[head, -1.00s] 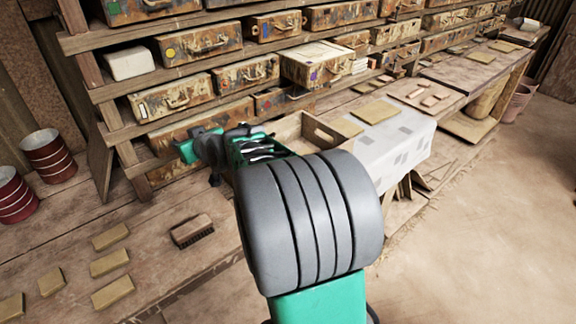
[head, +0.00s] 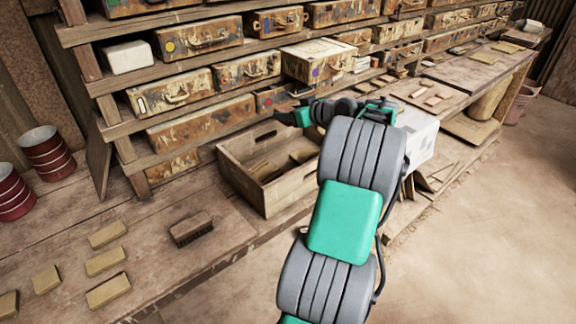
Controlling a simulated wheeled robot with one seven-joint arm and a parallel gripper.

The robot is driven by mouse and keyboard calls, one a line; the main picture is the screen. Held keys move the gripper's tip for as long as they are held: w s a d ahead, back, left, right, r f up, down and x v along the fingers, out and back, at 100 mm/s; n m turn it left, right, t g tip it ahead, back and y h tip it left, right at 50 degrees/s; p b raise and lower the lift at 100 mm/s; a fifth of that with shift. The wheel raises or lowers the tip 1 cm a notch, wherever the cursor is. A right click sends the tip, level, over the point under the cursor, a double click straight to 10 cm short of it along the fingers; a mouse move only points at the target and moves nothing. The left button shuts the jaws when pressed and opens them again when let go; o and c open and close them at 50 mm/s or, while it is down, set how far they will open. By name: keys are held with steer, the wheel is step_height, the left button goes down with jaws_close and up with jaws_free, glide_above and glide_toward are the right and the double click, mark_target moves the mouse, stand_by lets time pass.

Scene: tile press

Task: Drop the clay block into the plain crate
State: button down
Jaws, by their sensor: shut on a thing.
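The plain crate (head: 238,180) is an open, bare wooden box on the bench, left of my arm. A few flat pieces show inside it, partly in shadow. My gripper (head: 284,117) is beyond and above the crate's far right part, close in front of the shelf, pointing left. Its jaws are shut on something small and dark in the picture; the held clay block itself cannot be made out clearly. Several tan blocks lie loose on the bench at the lower left, such as one block (head: 106,262).
A white box with grey patches (head: 424,135) stands right of the crate, partly behind my arm. Shelves of worn cases (head: 198,38) rise behind. Red cans (head: 46,152) stand at far left.

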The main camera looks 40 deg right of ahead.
step_height(320, 180, down, 2)
steer(key=shift+f, duration=0.1)
steer(key=c, duration=0.6)
jaws_free()
steer(key=shift+s, duration=0.1)
steer(key=shift+s+b, duration=0.35)
steer(key=shift+b, duration=0.05)
steer(key=b+v, duration=0.1)
steer(key=v, duration=0.6)
